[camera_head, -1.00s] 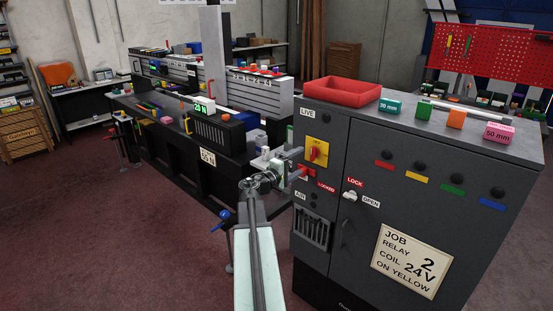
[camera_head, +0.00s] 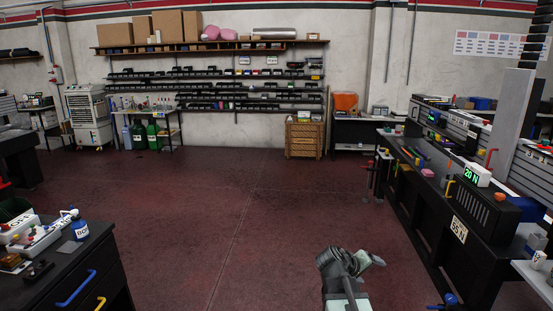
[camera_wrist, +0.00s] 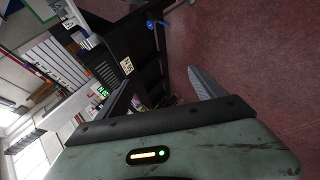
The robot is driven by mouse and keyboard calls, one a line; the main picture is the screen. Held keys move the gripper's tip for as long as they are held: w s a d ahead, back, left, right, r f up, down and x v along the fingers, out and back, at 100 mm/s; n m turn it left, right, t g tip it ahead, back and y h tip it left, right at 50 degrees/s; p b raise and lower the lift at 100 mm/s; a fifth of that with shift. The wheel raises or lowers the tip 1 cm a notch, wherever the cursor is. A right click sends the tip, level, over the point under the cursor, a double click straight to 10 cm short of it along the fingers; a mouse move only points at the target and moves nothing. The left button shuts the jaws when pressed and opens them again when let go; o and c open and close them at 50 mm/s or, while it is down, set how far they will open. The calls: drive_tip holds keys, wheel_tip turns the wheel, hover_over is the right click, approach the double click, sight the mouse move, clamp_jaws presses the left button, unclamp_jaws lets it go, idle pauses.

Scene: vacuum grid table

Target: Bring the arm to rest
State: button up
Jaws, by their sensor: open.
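My arm (camera_head: 345,290) shows at the bottom of the head view, right of the middle, drawn in short and close to my body. My gripper (camera_head: 374,260) is at its end, over the red-brown floor and away from the furniture. It is open and I see nothing held in it.
The black workbench (camera_head: 415,195) with a green "20 N" display (camera_head: 477,176) runs along the right. The floor (camera_head: 230,215) between is clear. Shelves and a wooden chest (camera_head: 304,139) line the back wall.

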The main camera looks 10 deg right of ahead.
drive_tip(key=s+a+f+g+y, duration=0.1)
drive_tip(key=s+a+f+y, duration=0.2)
drive_tip(key=a, duration=0.5)
drive_tip(key=s+a+f+g+y, duration=0.1)
drive_tip(key=s+a+f+y, duration=0.1)
drive_tip(key=a, duration=0.7)
drive_tip(key=s+a+f+g+y, duration=0.2)
drive_tip(key=s+a+f+y, duration=0.1)
drive_tip(key=a, duration=0.6)
drive_tip(key=shift+s+f+m+y, duration=0.4)
drive_tip(key=shift+s+y, duration=0.4)
drive_tip(key=shift+s, duration=0.4)
drive_tip(key=shift+c, duration=0.3)
